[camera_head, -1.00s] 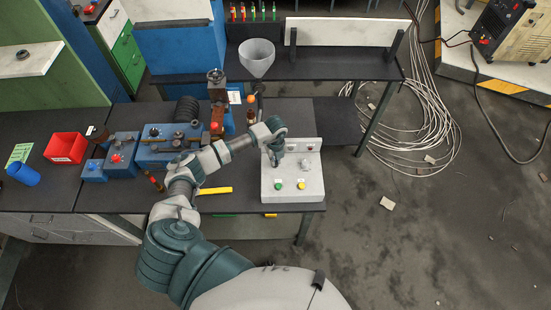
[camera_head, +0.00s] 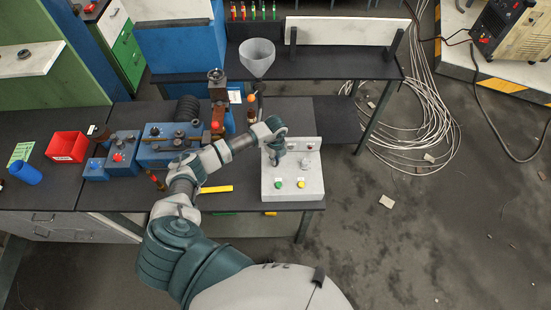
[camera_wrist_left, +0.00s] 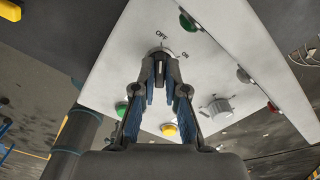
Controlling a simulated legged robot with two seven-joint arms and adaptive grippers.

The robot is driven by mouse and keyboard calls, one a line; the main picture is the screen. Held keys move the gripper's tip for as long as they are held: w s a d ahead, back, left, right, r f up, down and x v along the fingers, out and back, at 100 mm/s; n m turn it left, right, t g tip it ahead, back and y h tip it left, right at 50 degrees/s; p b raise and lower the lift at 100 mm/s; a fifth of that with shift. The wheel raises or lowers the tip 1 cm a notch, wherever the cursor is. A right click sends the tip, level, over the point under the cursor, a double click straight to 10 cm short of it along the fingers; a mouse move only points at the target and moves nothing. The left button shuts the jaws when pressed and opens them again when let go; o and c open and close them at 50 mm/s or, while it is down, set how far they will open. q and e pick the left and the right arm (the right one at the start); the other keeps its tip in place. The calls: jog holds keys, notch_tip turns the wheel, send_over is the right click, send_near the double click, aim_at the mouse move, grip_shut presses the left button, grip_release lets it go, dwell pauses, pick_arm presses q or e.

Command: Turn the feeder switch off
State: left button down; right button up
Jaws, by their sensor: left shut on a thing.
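The control box (camera_head: 293,184) is a light grey panel at the right end of the dark bench. The feeder switch (camera_wrist_left: 160,54) is a small round rotary knob with a dark ridge, marked OFF and ON beside it. My left gripper (camera_wrist_left: 160,72) is shut on this knob, with a fingertip on either side. The dark ridge stands roughly upright between the fingertips in the wrist view; I cannot tell exactly which mark it points at. In the head view my left gripper (camera_head: 274,156) reaches down onto the box's left part and hides the switch. My right gripper is not in view.
On the box are a green button (camera_wrist_left: 121,108), a yellow button (camera_wrist_left: 169,130), a grey knob (camera_wrist_left: 216,107) and a red button (camera_wrist_left: 243,75). A blue machine (camera_head: 165,145), a red bin (camera_head: 67,147) and a yellow bar (camera_head: 215,189) are to the left. Cables lie on the floor at right.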

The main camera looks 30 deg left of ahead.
pick_arm(q)
jog(key=c, duration=1.2)
grip_release()
notch_tip(320, 180, up, 12)
jog(key=shift+w+a+f, duration=0.1)
jog(key=shift+w, duration=0.05)
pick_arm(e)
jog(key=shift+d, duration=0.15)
